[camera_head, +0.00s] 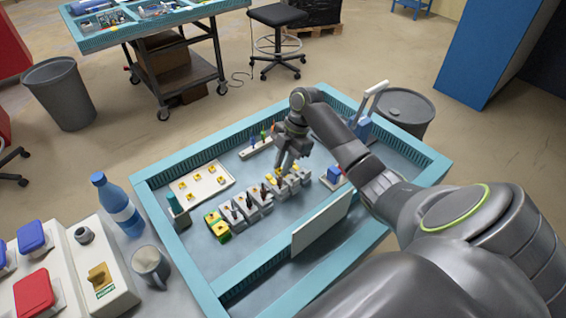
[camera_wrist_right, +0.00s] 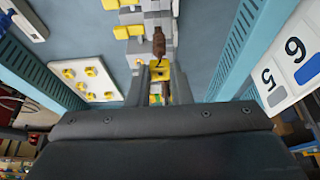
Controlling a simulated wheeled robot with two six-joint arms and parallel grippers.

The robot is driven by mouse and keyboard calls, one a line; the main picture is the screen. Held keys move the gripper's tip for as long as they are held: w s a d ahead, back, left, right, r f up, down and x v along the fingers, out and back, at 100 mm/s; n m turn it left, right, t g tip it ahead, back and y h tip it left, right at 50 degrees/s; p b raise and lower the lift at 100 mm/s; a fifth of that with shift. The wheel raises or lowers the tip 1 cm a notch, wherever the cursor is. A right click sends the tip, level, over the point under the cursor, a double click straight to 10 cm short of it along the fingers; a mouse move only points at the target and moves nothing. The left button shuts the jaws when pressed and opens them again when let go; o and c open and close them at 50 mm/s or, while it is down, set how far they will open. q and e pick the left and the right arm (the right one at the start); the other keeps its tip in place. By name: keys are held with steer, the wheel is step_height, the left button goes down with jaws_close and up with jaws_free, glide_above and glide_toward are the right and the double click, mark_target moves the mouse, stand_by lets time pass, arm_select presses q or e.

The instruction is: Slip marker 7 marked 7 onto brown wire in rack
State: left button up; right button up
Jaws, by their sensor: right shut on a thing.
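My right gripper (camera_head: 284,170) is over the right part of the row of grey rack blocks (camera_head: 240,212). In the right wrist view its two fingers (camera_wrist_right: 160,88) are shut on a small yellow marker (camera_wrist_right: 159,72) with a dark 7 on it. The brown wire (camera_wrist_right: 158,42) stands just beyond the marker, in line with it. I cannot tell whether the wire's tip touches or enters the marker. In the head view the gripper hides the held marker. My left gripper is not in view.
A white plate (camera_head: 188,198) with several yellow markers lies left of the rack, also in the right wrist view (camera_wrist_right: 70,95). A white panel (camera_head: 322,224) stands in front. A blue-rimmed tray (camera_head: 172,262) surrounds these. A bottle (camera_head: 120,212) and mug (camera_head: 150,265) stand outside, left.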

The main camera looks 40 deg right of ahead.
steer(key=shift+f, duration=0.45)
steer(key=o, duration=1.2)
step_height(320, 180, up, 8)
steer(key=p, duration=0.6)
steer(key=shift+f, duration=0.2)
steer(key=shift+s+f, duration=0.1)
